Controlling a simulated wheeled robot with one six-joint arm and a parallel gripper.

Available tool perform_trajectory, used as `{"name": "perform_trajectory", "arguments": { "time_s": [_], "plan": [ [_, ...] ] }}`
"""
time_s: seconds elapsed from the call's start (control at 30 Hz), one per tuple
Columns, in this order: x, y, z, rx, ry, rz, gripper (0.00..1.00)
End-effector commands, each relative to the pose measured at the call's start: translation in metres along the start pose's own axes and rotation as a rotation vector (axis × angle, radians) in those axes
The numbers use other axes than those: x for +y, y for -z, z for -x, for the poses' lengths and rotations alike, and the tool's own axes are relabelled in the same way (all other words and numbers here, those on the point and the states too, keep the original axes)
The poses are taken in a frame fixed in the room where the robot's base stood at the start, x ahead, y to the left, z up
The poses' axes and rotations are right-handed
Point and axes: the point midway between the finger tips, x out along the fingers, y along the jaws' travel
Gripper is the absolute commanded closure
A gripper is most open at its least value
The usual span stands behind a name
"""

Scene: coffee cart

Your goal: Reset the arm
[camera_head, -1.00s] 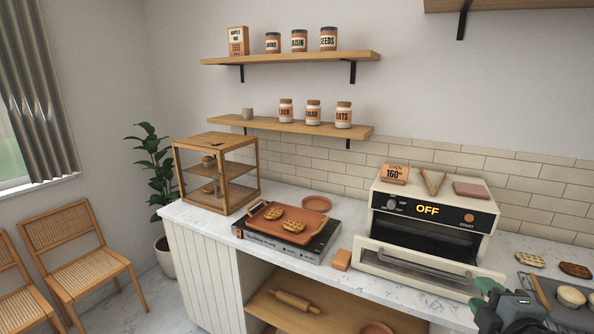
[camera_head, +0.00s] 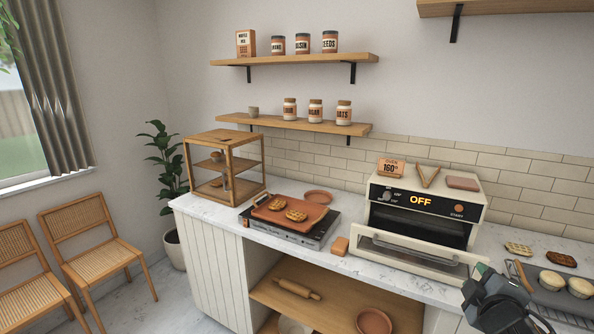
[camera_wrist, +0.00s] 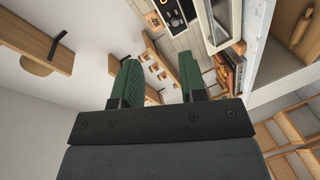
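My gripper (camera_wrist: 160,64) shows in the wrist view with its two green fingers apart and nothing between them. In the head view my arm's dark end is at the lower right, in front of the counter by the oven, with one green part showing. The fingers there are too small to judge. My arm holds no object that I can see.
The oven (camera_head: 424,220) reads OFF and its door looks partly lowered. A tray (camera_head: 545,291) with pale round items lies at the right, close behind my arm. A griddle (camera_head: 318,238) with waffles and a wooden display case (camera_head: 265,168) stand further left.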

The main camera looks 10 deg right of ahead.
Motion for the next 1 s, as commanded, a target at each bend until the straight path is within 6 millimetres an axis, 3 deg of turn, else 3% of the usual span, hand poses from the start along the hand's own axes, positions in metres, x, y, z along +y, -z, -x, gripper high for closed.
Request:
{"name": "perform_trajectory", "arguments": {
  "time_s": [0.17, 0.3, 0.47, 0.6, 0.73, 0.8, 1.0],
  "plan": [
    [-0.020, 0.020, -0.012, -0.119, 0.065, -0.221, 0.61],
    [-0.067, 0.049, -0.009, -0.274, 0.236, -0.476, 0.61],
    [-0.137, 0.094, 0.028, -0.471, 0.542, -0.695, 0.61],
    [-0.181, 0.128, 0.074, -0.617, 0.794, -0.770, 0.61],
    [-0.202, 0.147, 0.109, -0.710, 0.952, -0.783, 0.61],
    [-0.210, 0.144, 0.110, -0.689, 0.945, -0.794, 0.61],
    [-0.207, 0.145, 0.112, -0.655, 0.930, -0.798, 0.61]
  ]
}}
